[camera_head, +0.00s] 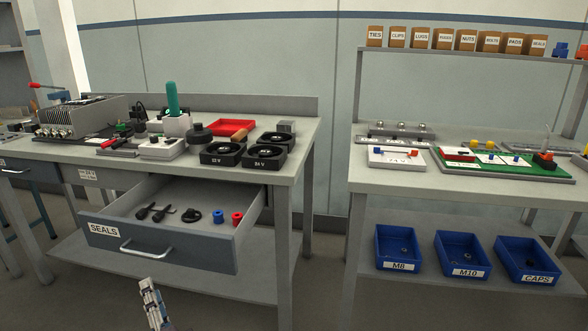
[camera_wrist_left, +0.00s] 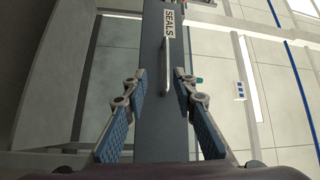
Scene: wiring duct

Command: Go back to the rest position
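My left gripper (camera_head: 154,303) shows at the bottom of the head view, in front of and below the pulled-out drawer labelled SEALS (camera_head: 180,247). In the left wrist view my left gripper (camera_wrist_left: 160,82) is open, with its two blue-padded fingers apart and nothing between them. Beyond them is the drawer front (camera_wrist_left: 160,120) with its bar handle (camera_wrist_left: 165,62); the fingers appear clear of the handle. My right gripper is in neither view.
The workbench (camera_head: 300,150) above carries fans, a red tray (camera_head: 231,127) and devices. At right, a shelf unit holds blue bins (camera_head: 462,256). Floor shows between the benches.

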